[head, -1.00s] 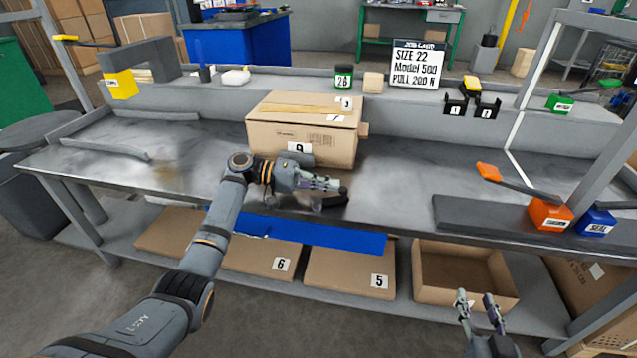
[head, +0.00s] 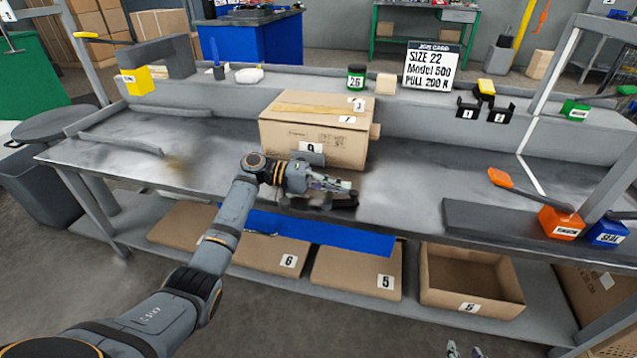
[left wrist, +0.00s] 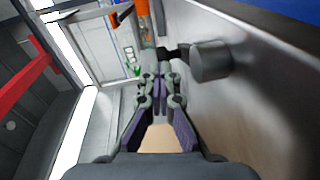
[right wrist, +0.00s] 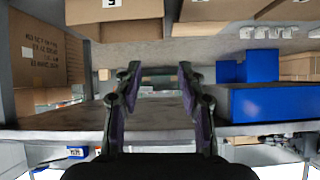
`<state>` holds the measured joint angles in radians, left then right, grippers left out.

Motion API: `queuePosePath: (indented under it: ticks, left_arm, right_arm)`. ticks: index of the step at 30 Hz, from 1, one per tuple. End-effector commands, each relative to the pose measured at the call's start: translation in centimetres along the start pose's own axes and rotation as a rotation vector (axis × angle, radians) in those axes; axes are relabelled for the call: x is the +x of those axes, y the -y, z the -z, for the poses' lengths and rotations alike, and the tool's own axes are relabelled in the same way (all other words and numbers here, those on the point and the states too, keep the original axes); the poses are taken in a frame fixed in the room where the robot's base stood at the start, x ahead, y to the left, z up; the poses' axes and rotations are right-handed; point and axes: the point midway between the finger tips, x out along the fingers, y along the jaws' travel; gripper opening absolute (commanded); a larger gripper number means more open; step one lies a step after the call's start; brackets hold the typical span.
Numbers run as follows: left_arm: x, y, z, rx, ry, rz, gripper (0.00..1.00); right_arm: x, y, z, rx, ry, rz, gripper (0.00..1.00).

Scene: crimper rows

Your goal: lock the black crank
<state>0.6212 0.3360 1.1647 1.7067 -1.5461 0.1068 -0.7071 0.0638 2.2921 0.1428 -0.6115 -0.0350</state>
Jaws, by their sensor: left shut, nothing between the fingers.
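The black crank (head: 345,204) sits low at the bench's front edge, just below my left gripper. My left gripper (head: 350,186) is shut and empty, its fingers pointing right above the crank. In the left wrist view, the shut fingertips (left wrist: 158,70) are close to a short black bar (left wrist: 173,53) with a grey cylinder (left wrist: 209,60) at its right end; whether they touch cannot be told. The gripper and wrist hide part of the crank in the head view. My right gripper (right wrist: 157,80) is open and empty, low in front of the lower shelf.
A cardboard box (head: 275,135) stands on the bench behind my left gripper. A grey bar (head: 500,222) and an orange block with a lever (head: 558,222) lie to the right. A blue panel (head: 300,232) hangs under the front edge. The bench's left part is mostly clear.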

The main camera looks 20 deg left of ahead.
Motion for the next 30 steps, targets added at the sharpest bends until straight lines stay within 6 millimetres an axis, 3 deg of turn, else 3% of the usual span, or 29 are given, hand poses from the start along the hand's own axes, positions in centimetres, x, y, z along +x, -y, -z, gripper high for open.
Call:
queuePosePath:
  ticks: [30]
  left_arm:
    - [0.2,-0.1,0.0,0.001,-0.002,-0.004,0.0]
  right_arm:
    - [-0.1,0.1,-1.3,0.004,0.047,0.002,0.4]
